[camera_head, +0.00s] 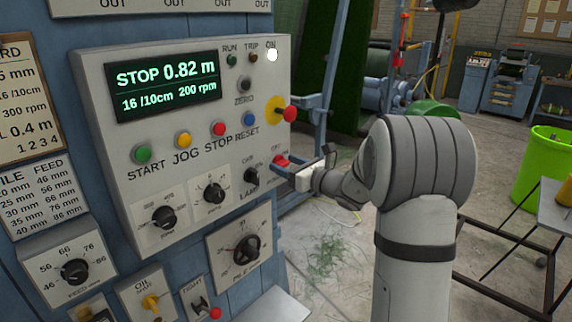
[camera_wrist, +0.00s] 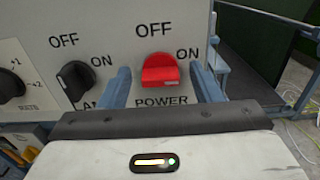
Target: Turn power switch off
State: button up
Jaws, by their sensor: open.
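The power switch is a red knob (camera_wrist: 158,68) on the pale panel, with OFF above it, ON to its right and POWER below. A small pale mark shows on its lower right face. In the head view the red knob (camera_head: 281,160) is at the panel's lower right edge, partly hidden by my gripper. My gripper (camera_head: 316,169) is in front of it. In the wrist view its blue fingers (camera_wrist: 160,80) are open, one on each side of the knob, with visible gaps. I cannot tell how deep they reach. The ON lamp (camera_head: 272,55) glows white.
A black lamp knob (camera_wrist: 75,80) is left of the left finger. Above the switch in the head view are a red-and-yellow stop button (camera_head: 283,112) and a blue reset button (camera_head: 249,119). The display (camera_head: 165,86) reads STOP 0.82 m. Open floor lies right of the panel.

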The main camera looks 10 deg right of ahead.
jog(key=c, duration=0.9)
jog(key=shift+a, duration=0.15)
jog(key=shift+c, duration=0.5)
jog(key=shift+s+f+n+b, duration=0.1)
jog(key=shift+f+n+b, duration=0.1)
jog(key=shift+n+b, duration=6.15)
jog(key=shift+f+n+b, duration=0.2)
jog(key=shift+n+b, duration=2.45)
jog(key=shift+b, duration=7.35)
